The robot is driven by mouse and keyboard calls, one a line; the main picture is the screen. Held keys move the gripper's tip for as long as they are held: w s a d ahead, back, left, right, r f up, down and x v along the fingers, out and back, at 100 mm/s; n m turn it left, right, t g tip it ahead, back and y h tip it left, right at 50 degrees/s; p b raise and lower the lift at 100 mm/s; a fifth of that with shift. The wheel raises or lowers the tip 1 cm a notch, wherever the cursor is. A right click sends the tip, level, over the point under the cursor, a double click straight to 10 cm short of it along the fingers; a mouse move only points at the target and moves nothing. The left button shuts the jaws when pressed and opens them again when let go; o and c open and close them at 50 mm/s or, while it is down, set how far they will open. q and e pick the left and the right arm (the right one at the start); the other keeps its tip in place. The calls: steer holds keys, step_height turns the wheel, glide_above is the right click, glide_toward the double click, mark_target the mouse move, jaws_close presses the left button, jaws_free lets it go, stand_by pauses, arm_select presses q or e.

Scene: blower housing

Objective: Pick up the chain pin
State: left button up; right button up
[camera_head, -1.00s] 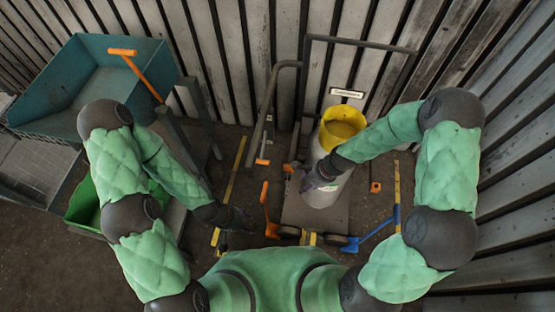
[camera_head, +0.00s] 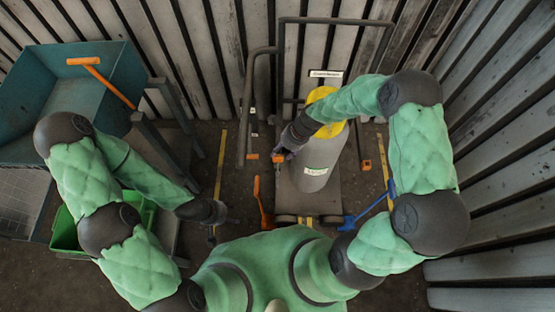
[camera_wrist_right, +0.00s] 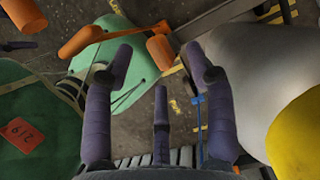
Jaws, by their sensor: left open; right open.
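A small orange piece, which looks like the chain pin (camera_head: 279,158), is at the left edge of the trolley, right by my right gripper (camera_head: 285,152). In the right wrist view the same orange piece (camera_wrist_right: 160,51) shows between and just beyond the spread fingertips of my right gripper (camera_wrist_right: 158,68). The fingers are open and nothing is clamped; I cannot tell whether they touch it. A chain is not clearly seen. My left gripper (camera_head: 217,213) is open and empty, low over the floor left of the trolley.
A grey and yellow cylinder (camera_head: 318,165) stands on the trolley (camera_head: 288,200) under my right forearm. An orange-handled tool (camera_head: 262,205) and a blue tool (camera_head: 365,212) lie either side. A blue-grey bin (camera_head: 60,85) and a green crate (camera_head: 66,232) are at left.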

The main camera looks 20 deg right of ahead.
mark_target(279, 157)
steer(key=b+x, duration=0.1)
steer(key=x, duration=0.1)
steer(key=s+b+x, duration=0.1)
steer(key=x, duration=0.1)
steer(key=shift+f+b, duration=0.3)
steer(key=shift+b, duration=0.05)
steer(key=shift+w+a+f, duration=0.15)
steer(key=shift+a+f, duration=0.05)
steer(key=shift+f, duration=0.2)
steer(key=shift+r, duration=0.1)
jaws_close()
